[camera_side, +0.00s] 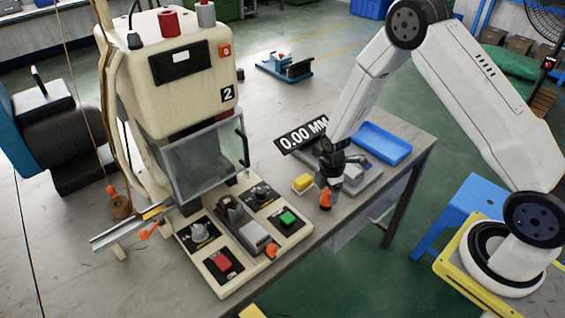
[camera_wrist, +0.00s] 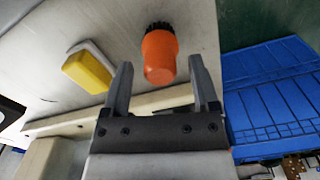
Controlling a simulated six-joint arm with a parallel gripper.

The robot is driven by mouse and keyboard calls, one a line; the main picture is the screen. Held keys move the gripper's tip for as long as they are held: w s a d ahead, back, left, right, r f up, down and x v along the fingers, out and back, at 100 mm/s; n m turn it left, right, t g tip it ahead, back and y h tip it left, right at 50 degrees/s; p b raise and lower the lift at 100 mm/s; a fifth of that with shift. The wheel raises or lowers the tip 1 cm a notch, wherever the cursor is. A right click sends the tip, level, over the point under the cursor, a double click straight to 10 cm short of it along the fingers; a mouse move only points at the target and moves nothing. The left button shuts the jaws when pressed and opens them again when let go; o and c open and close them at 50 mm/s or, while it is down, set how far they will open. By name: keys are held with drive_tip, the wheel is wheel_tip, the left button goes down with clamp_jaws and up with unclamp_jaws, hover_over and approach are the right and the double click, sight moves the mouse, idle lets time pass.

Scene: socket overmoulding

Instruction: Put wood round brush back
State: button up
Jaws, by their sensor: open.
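A round brush (camera_wrist: 160,56) with an orange handle and dark bristles is in the wrist view; its handle looks orange rather than bare wood. In the side view its orange handle (camera_side: 326,200) shows just below my gripper (camera_side: 329,172), near the table's front edge. My gripper (camera_wrist: 161,75) is open. Its two fingers point toward the brush, one on each side of the handle's near end, with gaps visible on both sides. I cannot tell the height between fingers and brush. A small brown piece (camera_side: 121,207) stands beside the machine at the left; I cannot tell what it is.
A yellow block (camera_wrist: 88,72) lies left of the brush, also in the side view (camera_side: 303,183). A blue tray (camera_side: 382,143) and a 0.00 MM display (camera_side: 303,136) are nearby. The machine (camera_side: 180,75) and its button panel (camera_side: 222,265) stand left.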

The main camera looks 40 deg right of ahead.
sight(328, 191)
wheel_tip(328, 191, up, 11)
drive_tip(key=shift+r, duration=0.2)
idle(0.6)
idle(0.5)
drive_tip(key=s+a+r+m+t, duration=0.2)
drive_tip(key=s+a+r+m, duration=0.2)
drive_tip(key=s+r+m, duration=0.5)
drive_tip(key=s+m, duration=0.3)
drive_tip(key=m, duration=0.3)
drive_tip(key=shift+s+t, duration=0.25)
drive_tip(key=shift+t, duration=0.05)
